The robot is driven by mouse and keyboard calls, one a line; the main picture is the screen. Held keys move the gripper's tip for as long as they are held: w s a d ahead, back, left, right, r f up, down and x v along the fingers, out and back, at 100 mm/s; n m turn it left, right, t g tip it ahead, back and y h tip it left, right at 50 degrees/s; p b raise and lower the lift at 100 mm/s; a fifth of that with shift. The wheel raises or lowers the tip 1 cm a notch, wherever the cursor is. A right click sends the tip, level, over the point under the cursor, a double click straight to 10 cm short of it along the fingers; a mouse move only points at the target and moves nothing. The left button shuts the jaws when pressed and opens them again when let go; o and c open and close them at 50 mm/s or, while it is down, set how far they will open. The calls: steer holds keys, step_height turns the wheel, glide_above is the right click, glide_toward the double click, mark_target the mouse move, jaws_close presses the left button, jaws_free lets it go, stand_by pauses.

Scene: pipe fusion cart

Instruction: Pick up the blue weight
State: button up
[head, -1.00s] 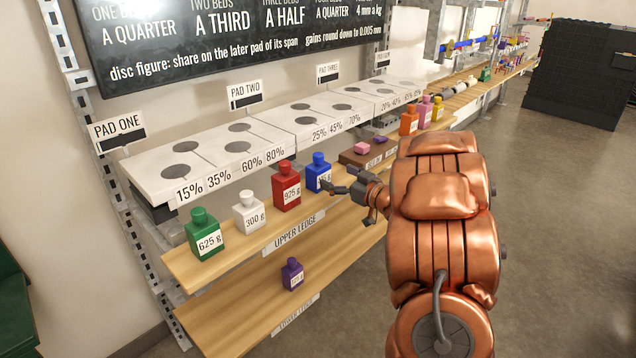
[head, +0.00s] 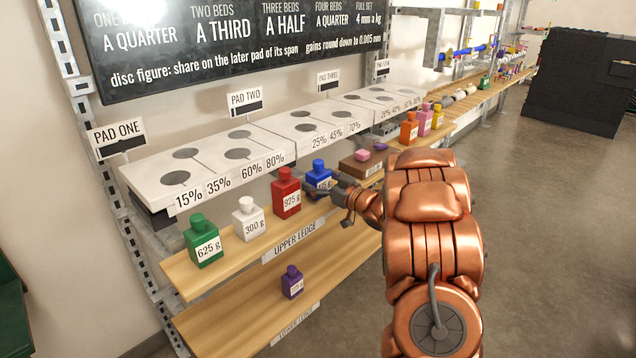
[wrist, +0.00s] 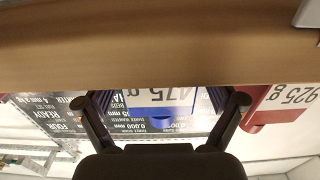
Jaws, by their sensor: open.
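The blue weight (head: 318,170) stands upright on the upper ledge (head: 225,258), just right of the red weight (head: 286,192). My gripper (head: 329,190) is at the blue weight's front and partly hides its label. In the wrist view, which is upside down, the blue weight (wrist: 160,112) with its 475 g label sits between the two spread fingers of my gripper (wrist: 162,100). The fingers are open, one to each side. I cannot tell whether either finger touches it. The red weight with its 925 g label (wrist: 285,95) is beside the right finger in that view.
A white weight (head: 249,218) and a green weight (head: 203,242) stand further left on the ledge. A purple weight (head: 292,281) is on the lower ledge. The white pad shelf (head: 200,150) overhangs behind.

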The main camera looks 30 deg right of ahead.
steer(key=shift+w, duration=0.1)
steer(key=c, duration=1.6)
steer(key=shift+c, duration=0.5)
steer(key=shift+r, duration=0.2)
